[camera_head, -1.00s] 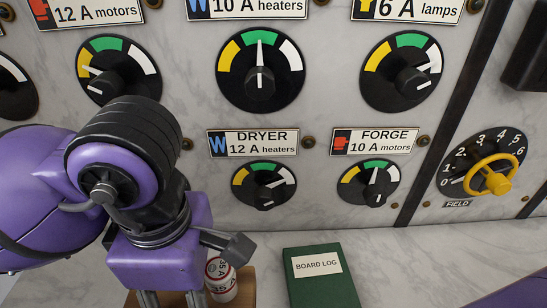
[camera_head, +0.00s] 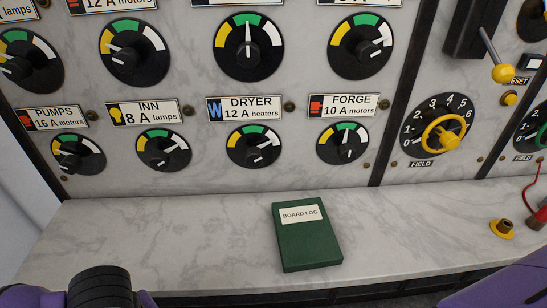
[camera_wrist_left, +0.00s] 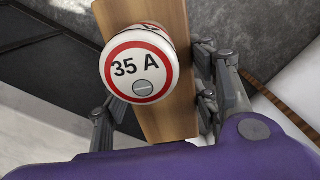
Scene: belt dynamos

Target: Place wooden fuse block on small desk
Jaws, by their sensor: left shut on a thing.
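The wooden fuse block (camera_wrist_left: 171,124) shows in the left wrist view as a light wood board. A white round fuse (camera_wrist_left: 140,66) with a red ring and "35 A" stands on it. My left gripper (camera_wrist_left: 158,92) is shut on the block, one finger on each side of the wood. In the head view only part of my left arm shows at the bottom left, and neither the gripper nor the block is in sight. My right gripper is not in view. I cannot make out the small desk in either view.
A marble ledge (camera_head: 150,235) runs below the switch panel (camera_head: 225,95). A green board log (camera_head: 309,247) lies on it, with clear ledge to its left. Yellow terminals (camera_head: 502,228) stand at the right. Dark and pale surfaces behind the block in the wrist view are unclear.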

